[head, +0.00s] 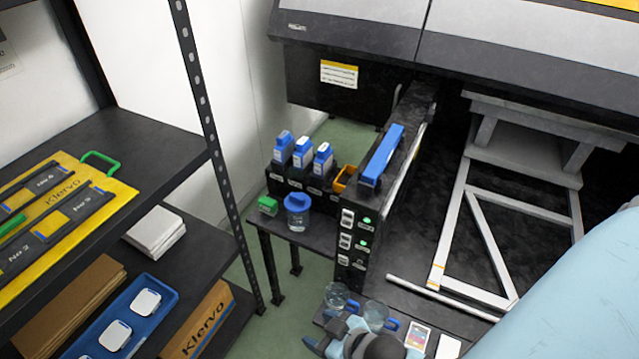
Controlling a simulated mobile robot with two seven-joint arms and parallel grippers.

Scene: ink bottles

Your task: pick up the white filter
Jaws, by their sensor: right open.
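Two white rounded-square pieces, which look like white filters (146,302), lie in a blue tray (168,290) on the lower shelf at the left. The second white piece (115,335) is nearer the bottom edge. A flat white card-like piece (448,347) lies at the bottom right of centre; I cannot tell whether it is a filter. My right gripper (352,328) is at the bottom centre, open, near two clear jars (337,295) and well to the right of the tray. Its fingertips are only partly clear. My left gripper is not in view.
Several blue-white bottles (303,152) stand in a black rack behind. A perforated shelf post (215,140) rises between shelves and table. My light-blue arm covers the lower right.

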